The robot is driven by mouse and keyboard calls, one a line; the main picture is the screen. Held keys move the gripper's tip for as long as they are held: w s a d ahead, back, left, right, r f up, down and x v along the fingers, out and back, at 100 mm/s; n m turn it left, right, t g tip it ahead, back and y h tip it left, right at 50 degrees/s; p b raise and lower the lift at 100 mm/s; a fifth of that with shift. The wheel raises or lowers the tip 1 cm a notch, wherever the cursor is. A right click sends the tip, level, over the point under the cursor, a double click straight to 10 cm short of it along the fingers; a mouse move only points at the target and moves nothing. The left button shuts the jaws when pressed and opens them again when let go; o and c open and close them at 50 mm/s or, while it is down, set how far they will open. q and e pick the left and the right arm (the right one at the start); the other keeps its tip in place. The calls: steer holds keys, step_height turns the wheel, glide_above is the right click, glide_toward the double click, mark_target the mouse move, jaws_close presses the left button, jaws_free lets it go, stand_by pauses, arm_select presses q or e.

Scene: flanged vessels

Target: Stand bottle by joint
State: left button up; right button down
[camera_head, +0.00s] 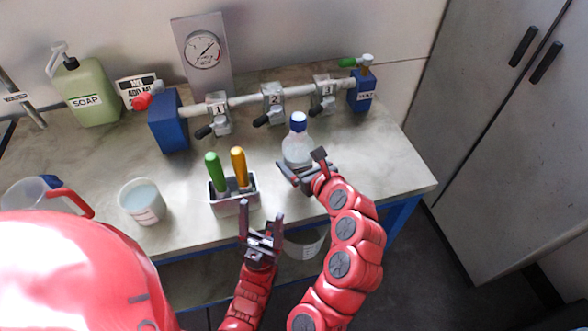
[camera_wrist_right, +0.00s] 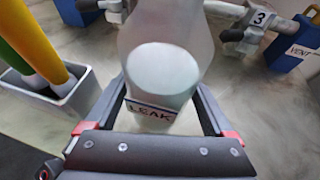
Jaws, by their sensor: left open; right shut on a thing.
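A clear bottle with a blue cap (camera_head: 298,148) is upright near the table's right front, in front of joints 2 (camera_head: 272,104) and 3 (camera_head: 323,91). My right gripper (camera_head: 298,172) is shut on its lower part. In the right wrist view the bottle (camera_wrist_right: 165,75), with a LEAK label, fills the space between the fingers (camera_wrist_right: 165,110). I cannot tell whether its base touches the table. Joint 1 (camera_head: 218,113) is further left on the pipe. My left gripper (camera_head: 262,222) is open and empty at the table's front edge.
A caddy (camera_head: 235,203) with green and orange-handled tools stands left of the bottle. A cup of liquid (camera_head: 142,203), a jug (camera_head: 40,198) and a soap bottle (camera_head: 88,95) are further left. The tabletop (camera_head: 385,165) right of the bottle is clear.

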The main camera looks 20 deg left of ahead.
steer(key=shift+w+a, duration=0.65)
steer(key=shift+a, duration=0.05)
steer(key=shift+f+p, duration=0.3)
steer(key=shift+f, duration=1.45)
steer(key=shift+f, duration=0.1)
jaws_free()
steer(key=v, duration=0.5)
steer(key=shift+s+d, duration=0.15)
steer(key=p+v, duration=0.6)
steer(key=shift+d+r, duration=0.2)
